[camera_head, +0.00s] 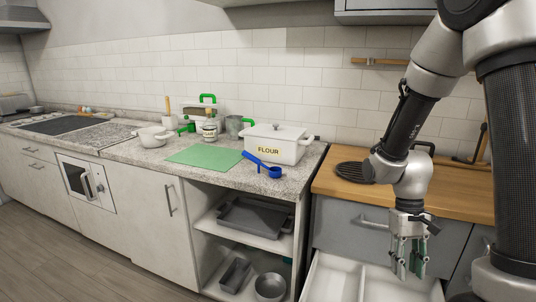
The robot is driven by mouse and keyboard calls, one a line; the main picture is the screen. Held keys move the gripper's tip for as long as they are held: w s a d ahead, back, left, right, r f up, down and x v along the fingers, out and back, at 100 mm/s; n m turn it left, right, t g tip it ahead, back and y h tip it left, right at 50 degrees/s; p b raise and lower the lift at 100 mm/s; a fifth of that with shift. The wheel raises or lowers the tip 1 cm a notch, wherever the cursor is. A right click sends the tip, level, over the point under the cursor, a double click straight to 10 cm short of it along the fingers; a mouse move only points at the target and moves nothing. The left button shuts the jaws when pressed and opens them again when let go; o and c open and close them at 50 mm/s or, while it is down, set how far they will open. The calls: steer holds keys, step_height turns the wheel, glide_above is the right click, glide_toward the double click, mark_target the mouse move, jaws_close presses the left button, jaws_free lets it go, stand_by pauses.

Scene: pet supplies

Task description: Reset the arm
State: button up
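My gripper (409,262) hangs at the lower right with its fingers pointing down. The two greenish-grey fingers stand apart, and I see nothing held between them. It is in front of the grey cabinet (345,226) and, in the picture, over the right part of an open white drawer (337,284). The drawer has dividers, and its visible left part looks empty. The arm reaches down from the upper right. The gripper's exact height above the drawer cannot be told.
A wooden counter (449,202) lies behind my gripper, with a black round trivet (354,172). On the stone counter are a white flour box (278,145), a blue scoop (262,165), a green board (205,156) and a white pot (153,136). Open shelves hold grey trays (254,219).

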steer(key=s+d+r+t, duration=0.1)
steer(key=s+r+t, duration=0.3)
steer(key=r, duration=0.7)
steer(key=s+d+r+t, duration=0.1)
steer(key=s+r+t, duration=0.2)
steer(key=r, duration=0.9)
steer(key=shift+s+d+t, duration=0.25)
steer(key=shift+s+t, duration=0.1)
steer(key=shift+t, duration=0.35)
